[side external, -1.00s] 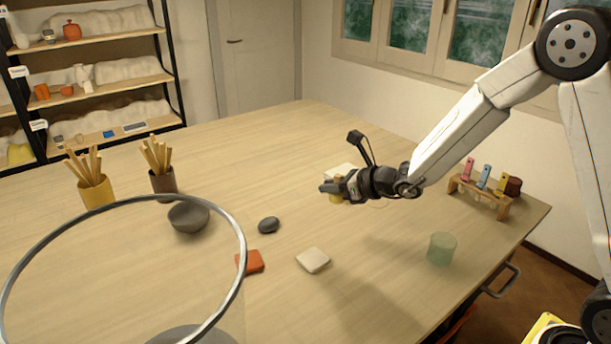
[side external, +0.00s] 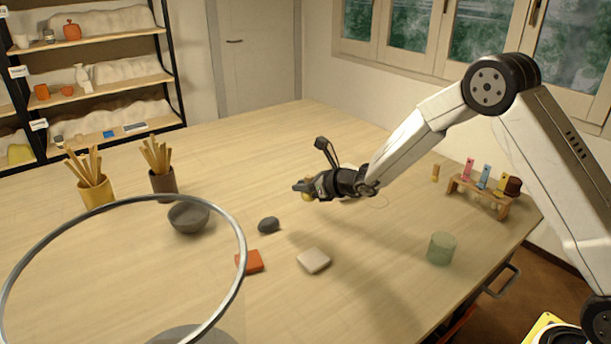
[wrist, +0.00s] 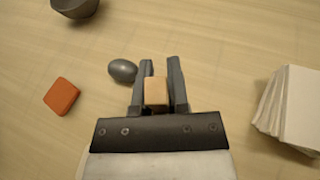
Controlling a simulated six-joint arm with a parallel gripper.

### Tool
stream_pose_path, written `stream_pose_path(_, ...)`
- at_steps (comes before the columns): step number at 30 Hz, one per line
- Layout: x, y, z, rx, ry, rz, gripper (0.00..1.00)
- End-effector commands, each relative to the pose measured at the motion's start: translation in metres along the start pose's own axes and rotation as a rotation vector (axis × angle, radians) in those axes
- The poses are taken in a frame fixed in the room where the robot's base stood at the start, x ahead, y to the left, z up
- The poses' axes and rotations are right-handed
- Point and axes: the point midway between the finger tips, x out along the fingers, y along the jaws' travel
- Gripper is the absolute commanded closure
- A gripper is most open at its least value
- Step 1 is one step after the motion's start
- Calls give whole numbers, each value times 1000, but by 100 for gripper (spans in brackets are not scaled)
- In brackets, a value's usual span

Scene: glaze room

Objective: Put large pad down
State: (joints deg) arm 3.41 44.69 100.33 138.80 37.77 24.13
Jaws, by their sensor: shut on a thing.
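My gripper (side external: 300,189) hangs above the middle of the table, its fingers towards the left. It is shut on a small tan, block-like pad, which shows between the fingers in the wrist view (wrist: 155,91) and just below them in the side view (side external: 307,197). The fingers hide part of it. A flat cream pad (side external: 313,260) lies on the table nearer the side camera. A flat orange pad (side external: 251,262) lies left of it and also shows in the wrist view (wrist: 61,96). Which one is called large, I cannot tell.
A dark grey stone (side external: 268,225) lies ahead of the fingers, with a grey bowl (side external: 188,218) beyond. A white stack (wrist: 295,110) stands at the right in the wrist view. A green cup (side external: 441,248) and a small rack (side external: 480,195) stand at the right.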

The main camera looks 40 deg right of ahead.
Motion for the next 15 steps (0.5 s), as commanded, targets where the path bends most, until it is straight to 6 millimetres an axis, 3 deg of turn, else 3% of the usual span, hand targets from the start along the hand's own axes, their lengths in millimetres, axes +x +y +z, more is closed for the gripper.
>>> stream_pose_path(9,36,-8,-21,1,1,0,100)
stream_pose_path(15,47,-12,-27,-1,-1,0,100)
